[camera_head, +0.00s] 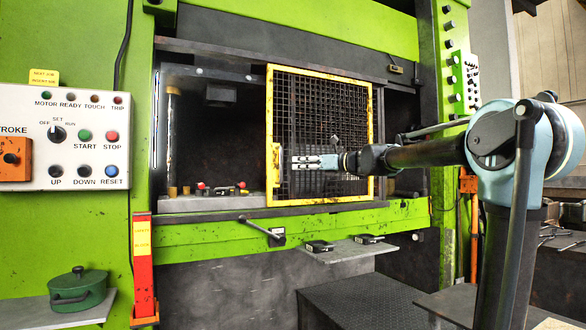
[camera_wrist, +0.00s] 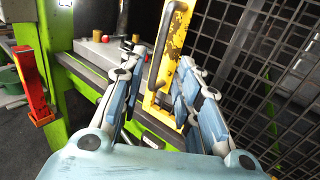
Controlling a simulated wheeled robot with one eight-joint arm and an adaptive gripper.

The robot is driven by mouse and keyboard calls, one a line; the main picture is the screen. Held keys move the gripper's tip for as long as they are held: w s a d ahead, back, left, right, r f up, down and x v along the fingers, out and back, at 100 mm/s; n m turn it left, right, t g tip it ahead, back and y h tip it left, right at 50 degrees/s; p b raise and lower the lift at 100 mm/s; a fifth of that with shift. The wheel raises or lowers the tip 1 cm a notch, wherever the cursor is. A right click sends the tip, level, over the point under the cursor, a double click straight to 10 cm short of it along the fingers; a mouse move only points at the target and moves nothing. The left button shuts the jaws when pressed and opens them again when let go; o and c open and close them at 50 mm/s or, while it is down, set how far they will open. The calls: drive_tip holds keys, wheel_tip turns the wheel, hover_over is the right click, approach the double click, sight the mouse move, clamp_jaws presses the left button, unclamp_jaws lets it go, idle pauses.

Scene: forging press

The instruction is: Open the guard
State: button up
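The guard is a dark mesh panel in a yellow frame (camera_head: 369,130) and covers the middle and right of the press opening. Its left edge carries a yellow plate with an upright handle (camera_head: 276,165). My gripper (camera_head: 293,162) is in front of the mesh, just right of that handle in the head view. In the wrist view, my gripper (camera_wrist: 162,65) has its fingers spread. The guard's dark bar handle (camera_wrist: 164,45) and worn yellow plate (camera_wrist: 181,20) appear between them. The fingers look empty; whether one touches the handle I cannot tell.
The left part of the opening is uncovered, with a grey bed (camera_head: 205,203) inside. A control panel (camera_head: 85,137) is at left, above a green pot (camera_head: 78,290). A lever (camera_head: 262,229) and small shelf (camera_head: 345,250) stick out below the guard.

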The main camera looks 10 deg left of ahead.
drive_tip(key=shift+v, duration=1.05)
drive_tip(key=s+d+f+n+g+h, duration=0.1)
drive_tip(key=s+d+f+n+h, duration=0.4)
drive_tip(key=s+d+f, duration=0.6)
drive_tip(key=s+d+f+n+g+h, duration=0.1)
drive_tip(key=s+d+f+n+h, duration=0.5)
drive_tip(key=f, duration=1.9)
drive_tip(key=s+d+f+n+g+h, duration=0.1)
drive_tip(key=s+d+f+n+h, duration=0.5)
drive_tip(key=s+d+f, duration=1.1)
drive_tip(key=d+f+n, duration=0.1)
drive_tip(key=d+n, duration=0.3)
drive_tip(key=shift+s+d+n, duration=0.2)
drive_tip(key=shift+s+n, duration=0.05)
drive_tip(key=shift+n, duration=0.05)
drive_tip(key=shift+w+f, duration=0.1)
